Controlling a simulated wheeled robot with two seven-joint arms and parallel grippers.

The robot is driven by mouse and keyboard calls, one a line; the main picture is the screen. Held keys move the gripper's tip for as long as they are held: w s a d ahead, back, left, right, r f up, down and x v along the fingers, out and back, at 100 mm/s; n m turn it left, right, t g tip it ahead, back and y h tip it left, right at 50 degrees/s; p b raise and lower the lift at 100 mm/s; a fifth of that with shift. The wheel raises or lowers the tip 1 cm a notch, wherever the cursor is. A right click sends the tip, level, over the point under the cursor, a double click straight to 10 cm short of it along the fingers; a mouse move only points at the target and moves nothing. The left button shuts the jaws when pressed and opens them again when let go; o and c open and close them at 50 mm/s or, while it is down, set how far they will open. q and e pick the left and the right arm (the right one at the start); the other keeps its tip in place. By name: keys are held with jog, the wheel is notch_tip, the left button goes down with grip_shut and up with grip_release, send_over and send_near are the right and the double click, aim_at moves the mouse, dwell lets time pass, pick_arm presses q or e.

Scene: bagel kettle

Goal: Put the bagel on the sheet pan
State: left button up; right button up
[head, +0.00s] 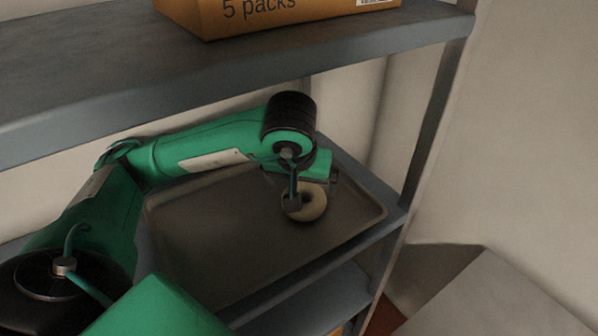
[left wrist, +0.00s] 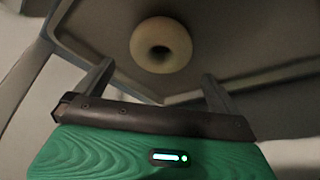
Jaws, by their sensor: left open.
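The pale, ring-shaped bagel (head: 314,208) lies on the grey sheet pan (head: 225,262), toward the pan's right part. In the left wrist view the bagel (left wrist: 143,38) shows whole just beyond the fingertips, apart from both fingers, against the pan (left wrist: 115,25). My left gripper (head: 298,200) is over the pan beside the bagel, and one finger hides part of the bagel's left side in the head view. The left wrist view shows its jaws (left wrist: 157,76) spread wide with nothing between them. My right gripper is not in view.
The pan rests on a grey shelf (head: 345,165). An upper shelf (head: 120,85) with an orange-brown box (head: 280,18) is above my left arm. A shelf post (head: 436,120) stands at the right. The pan's front and left parts are bare.

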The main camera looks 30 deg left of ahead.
pick_arm(q)
jog(key=v, duration=0.5)
jog(key=shift+r, duration=0.15)
dwell(0.6)
